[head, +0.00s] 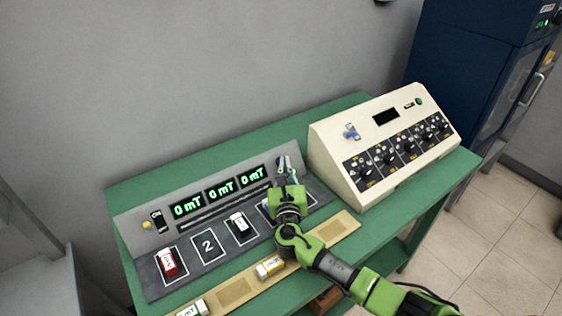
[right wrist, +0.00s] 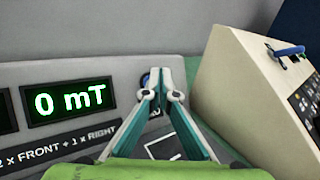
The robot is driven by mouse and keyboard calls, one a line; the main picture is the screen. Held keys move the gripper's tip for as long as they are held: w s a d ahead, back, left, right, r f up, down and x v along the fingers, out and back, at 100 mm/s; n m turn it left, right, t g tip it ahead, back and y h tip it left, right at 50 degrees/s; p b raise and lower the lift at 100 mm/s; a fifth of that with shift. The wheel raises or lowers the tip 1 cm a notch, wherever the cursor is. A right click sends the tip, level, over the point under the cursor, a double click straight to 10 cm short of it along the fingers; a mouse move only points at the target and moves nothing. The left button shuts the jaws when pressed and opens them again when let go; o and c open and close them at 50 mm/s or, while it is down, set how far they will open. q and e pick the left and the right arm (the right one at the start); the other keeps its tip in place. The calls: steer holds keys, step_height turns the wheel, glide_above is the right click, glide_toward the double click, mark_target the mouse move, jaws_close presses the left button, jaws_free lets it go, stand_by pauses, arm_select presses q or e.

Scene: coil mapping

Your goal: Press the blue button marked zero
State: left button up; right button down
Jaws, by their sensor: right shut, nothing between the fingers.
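The grey panel (head: 155,291) stands on the green table with three lit displays (head: 221,190) that each read 0 mT. A small blue part (right wrist: 146,80), likely the blue button, shows at the panel's right end in the right wrist view. It is mostly hidden behind my fingertips and its mark cannot be read. My right gripper (head: 285,162) is shut and empty, with its tips over that spot. It also shows in the right wrist view (right wrist: 161,72). I cannot tell whether the tips touch the button. My left gripper is not in view.
A cream console (head: 330,140) with several black knobs stands close to the right of my gripper. Small blocks sit in the panel's marked slots, one red and white (head: 168,262), and others lie on the tan strip (head: 233,291) in front. A grey wall rises behind.

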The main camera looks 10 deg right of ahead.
steer(key=shift+s+r, duration=0.1)
steer(key=shift+s, duration=0.1)
steer(key=s+d+r+p, duration=0.2)
steer(key=s+r+p, duration=0.1)
steer(key=s+p, duration=0.1)
steer(key=shift+s+p, duration=0.4)
steer(key=shift+p, duration=0.35)
steer(key=shift+a, duration=0.1)
stand_by(0.5)
